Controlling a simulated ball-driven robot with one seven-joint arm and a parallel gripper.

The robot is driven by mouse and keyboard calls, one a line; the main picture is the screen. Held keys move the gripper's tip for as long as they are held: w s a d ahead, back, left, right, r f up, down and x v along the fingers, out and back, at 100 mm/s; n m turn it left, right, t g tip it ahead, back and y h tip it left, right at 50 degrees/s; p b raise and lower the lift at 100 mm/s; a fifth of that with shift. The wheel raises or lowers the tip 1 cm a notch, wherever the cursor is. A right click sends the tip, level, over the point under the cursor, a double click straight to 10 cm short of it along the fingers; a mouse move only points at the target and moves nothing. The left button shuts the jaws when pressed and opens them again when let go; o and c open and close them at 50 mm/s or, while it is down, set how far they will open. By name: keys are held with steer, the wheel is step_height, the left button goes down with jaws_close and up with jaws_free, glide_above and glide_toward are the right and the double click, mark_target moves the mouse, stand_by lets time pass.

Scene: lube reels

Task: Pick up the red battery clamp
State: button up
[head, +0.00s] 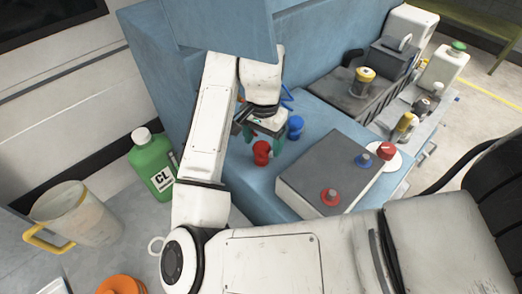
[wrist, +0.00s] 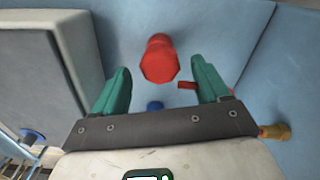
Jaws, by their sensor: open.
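The red battery clamp (head: 262,153) rests on the blue bench, close beside my gripper (head: 268,138). In the wrist view the red clamp (wrist: 160,58) shows its rounded red end between my gripper's green fingers (wrist: 160,75), a little beyond their tips. A small red piece (wrist: 187,85) shows beside the right finger; I cannot tell whether it belongs to the clamp. My gripper is open and empty, with a gap on each side of the clamp. In the head view my wrist hides part of the fingers.
A blue clamp (head: 295,125) is just right of my gripper. A green bottle (head: 152,165) and a clear jug (head: 75,212) stand at the left. A blue panel (head: 350,25) rises behind.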

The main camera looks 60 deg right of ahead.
mark_target(262, 144)
steer(key=shift+w+f, duration=0.1)
steer(key=shift+f, duration=1.65)
steer(key=c, duration=1.1)
steer(key=shift+r, duration=0.1)
